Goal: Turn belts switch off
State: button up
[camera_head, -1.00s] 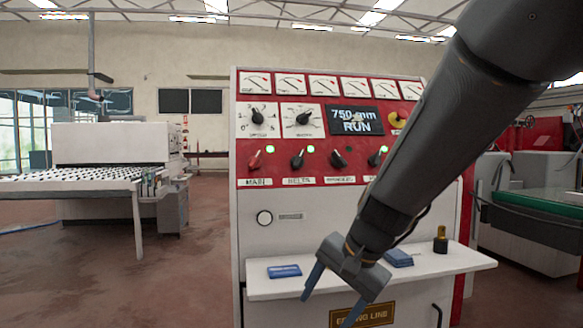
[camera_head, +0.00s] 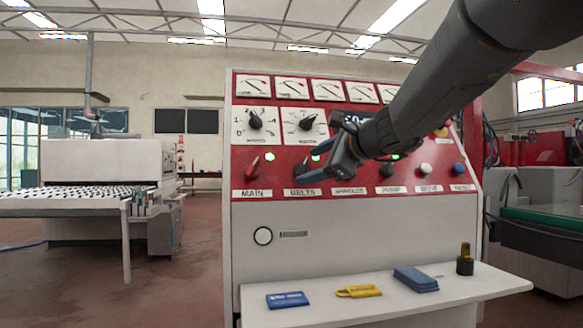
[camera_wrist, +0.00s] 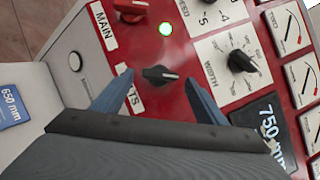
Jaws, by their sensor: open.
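The belts switch is a black rotary knob above the BELTS label (camera_head: 304,192) on the red panel. In the wrist view the belts switch (camera_wrist: 160,75) sits between the two blue fingertips, with its pointer sideways in that picture. In the head view my gripper (camera_head: 318,166) is in front of the belts and spindles positions and covers most of the knob. The gripper is open, one finger on each side of the knob; I cannot tell whether they touch it.
The red MAIN switch (camera_head: 253,164) is left of the belts switch. Dial knobs (camera_head: 255,122) and gauges are above. The shelf below holds a blue card (camera_head: 287,300), a yellow tag (camera_head: 358,291), a blue block (camera_head: 415,279) and a black-and-brass item (camera_head: 465,261).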

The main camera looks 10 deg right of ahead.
jog(key=shift+x, duration=1.05)
jog(key=c, duration=1)
jog(key=shift+c, duration=0.2)
